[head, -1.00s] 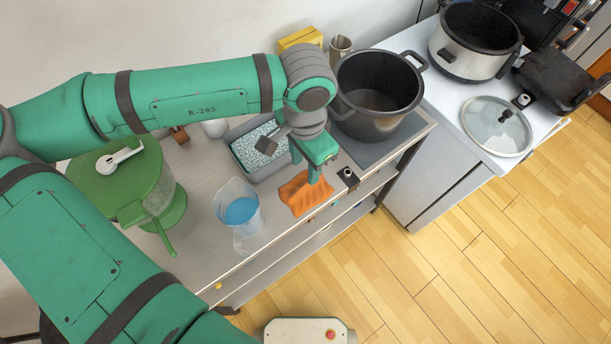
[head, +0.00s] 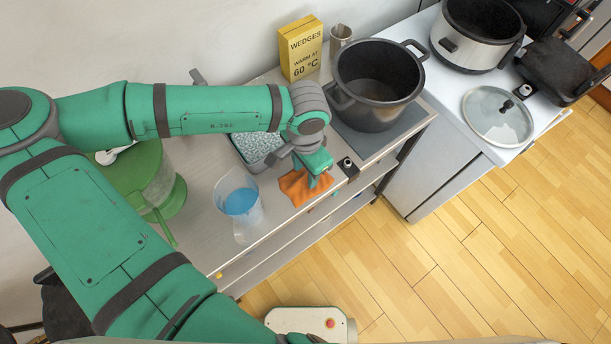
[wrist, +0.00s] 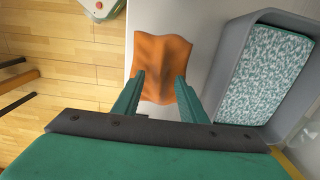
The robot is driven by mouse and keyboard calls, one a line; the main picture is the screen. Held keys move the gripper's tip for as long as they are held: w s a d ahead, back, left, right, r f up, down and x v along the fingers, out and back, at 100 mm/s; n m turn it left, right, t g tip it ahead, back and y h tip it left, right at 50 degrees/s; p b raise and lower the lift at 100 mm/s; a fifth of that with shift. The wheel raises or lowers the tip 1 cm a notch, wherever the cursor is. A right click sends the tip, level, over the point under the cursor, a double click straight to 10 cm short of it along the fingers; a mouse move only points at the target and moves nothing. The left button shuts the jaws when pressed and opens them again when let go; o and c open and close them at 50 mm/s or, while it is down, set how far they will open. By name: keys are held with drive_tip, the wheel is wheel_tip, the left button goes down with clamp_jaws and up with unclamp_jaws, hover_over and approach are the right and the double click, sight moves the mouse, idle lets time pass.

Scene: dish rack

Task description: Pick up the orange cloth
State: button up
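The orange cloth (head: 296,190) lies crumpled on the counter near its front edge, left of the small black knob. In the wrist view the cloth (wrist: 161,55) lies straight ahead, beyond and between the two green fingers. My gripper (head: 316,181) points down at the cloth's right part. In the wrist view my gripper (wrist: 160,78) has its fingers apart, with orange cloth showing in the gap. The fingertips overlap the cloth's near part in view; I cannot tell whether they touch it. The gripper hides part of the cloth.
A grey tray (wrist: 222,75) with a patterned pad stands beside the cloth. A pitcher of blue liquid (head: 240,203) stands left of it. A black pot (head: 378,88) is behind right, a yellow box (head: 300,52) at the back. The counter's front edge is close.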

sight(306, 174)
clamp_jaws()
wheel_tip(306, 174, up, 10)
idle(0.8)
drive_tip(key=c, duration=1)
unclamp_jaws()
drive_tip(key=o, duration=0.4)
drive_tip(key=shift+c, duration=0.2)
clamp_jaws()
